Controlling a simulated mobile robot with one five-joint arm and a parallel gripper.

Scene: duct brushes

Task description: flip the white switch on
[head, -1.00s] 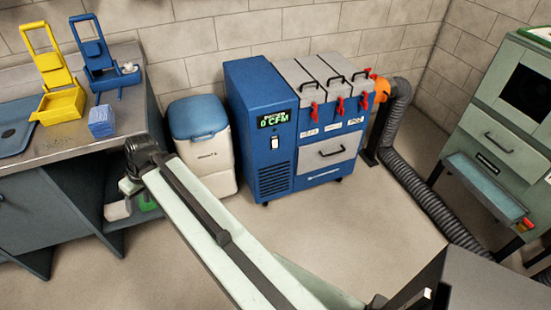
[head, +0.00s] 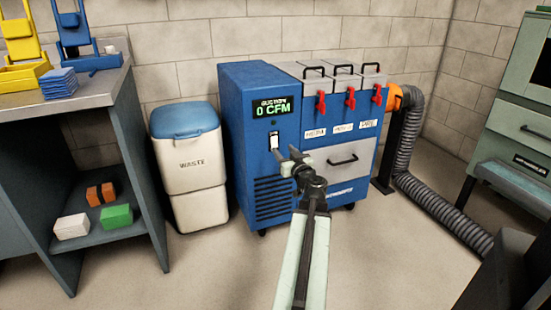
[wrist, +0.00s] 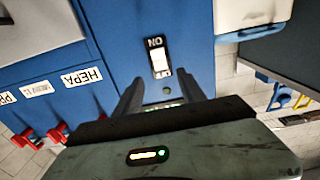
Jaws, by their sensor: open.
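The white switch (head: 274,141) is on the front of the blue suction unit (head: 245,165), below a display (head: 272,107) reading "0 CFM". In the wrist view the switch (wrist: 160,60) is a white rocker in a dark frame, with an upside-down "ON" label at one end. My gripper (head: 288,160) is in front of the unit, just below and right of the switch in the head view. In the wrist view my gripper (wrist: 160,88) is open and empty, its two fingers pointing toward the panel around the switch's line. I cannot tell whether the fingertips touch the panel.
A white waste bin (head: 190,165) with a blue lid stands left of the unit. Red latches (head: 350,98) and a grey drawer (head: 338,158) are to the right. A ribbed hose (head: 405,150) runs down to the floor. A workbench (head: 95,92) is at the left.

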